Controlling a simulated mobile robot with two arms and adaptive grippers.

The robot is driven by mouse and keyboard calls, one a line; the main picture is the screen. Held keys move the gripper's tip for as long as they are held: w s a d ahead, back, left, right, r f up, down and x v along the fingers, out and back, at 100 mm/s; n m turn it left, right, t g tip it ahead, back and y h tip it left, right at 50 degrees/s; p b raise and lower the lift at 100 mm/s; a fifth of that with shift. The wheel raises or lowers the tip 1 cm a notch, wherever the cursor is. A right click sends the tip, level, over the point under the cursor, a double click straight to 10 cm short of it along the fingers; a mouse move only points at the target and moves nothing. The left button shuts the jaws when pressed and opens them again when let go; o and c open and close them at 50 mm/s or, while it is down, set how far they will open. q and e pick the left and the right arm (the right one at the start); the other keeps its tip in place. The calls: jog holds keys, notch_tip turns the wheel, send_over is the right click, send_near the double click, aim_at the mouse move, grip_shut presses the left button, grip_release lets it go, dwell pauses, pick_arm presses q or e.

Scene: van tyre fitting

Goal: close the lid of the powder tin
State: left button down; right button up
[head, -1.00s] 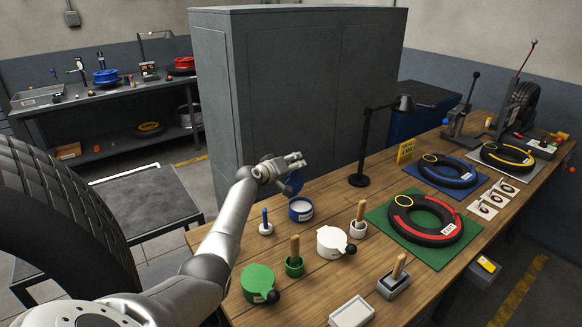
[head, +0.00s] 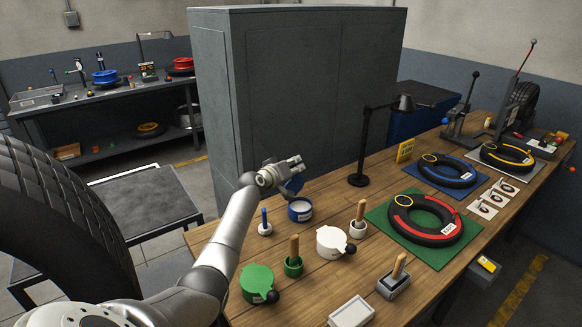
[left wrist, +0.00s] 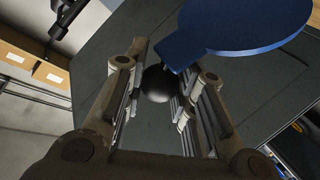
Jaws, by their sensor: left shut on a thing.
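The powder tin (head: 300,211) is a round blue tin on the workbench, open at the top with white powder inside. Its blue lid (head: 293,187) stands steeply raised above the tin's rim. In the left wrist view the lid (left wrist: 245,25) is a flat blue disc with a black ball knob (left wrist: 157,84) at its edge. My left gripper (head: 297,164) is above the tin, with its fingers shut on the knob; it also shows in the left wrist view (left wrist: 160,92). The join between lid and tin is too small to make out. My right gripper is not in view.
A blue-handled brush (head: 265,224) stands left of the tin. A closed white tin (head: 331,241), a closed green tin (head: 256,282) and wooden-handled tools in pots stand nearer. A black lamp (head: 361,150) is to the right. A grey cabinet (head: 300,90) stands behind.

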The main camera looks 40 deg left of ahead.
pick_arm(q)
jog(key=s+d+f+m+t+y+b, duration=0.1)
jog(key=d+m+t+b, duration=0.1)
jog(key=d+m+b, duration=0.2)
jog(key=shift+s+d+f+y, duration=0.3)
jog(key=shift+s+d+f, duration=0.1)
jog(key=shift+d, duration=0.5)
jog(key=shift+m, duration=0.3)
jog(key=c, duration=1.1)
grip_release()
jog(key=shift+c, duration=0.2)
jog(key=shift+r, duration=0.1)
notch_tip(320, 180, up, 10)
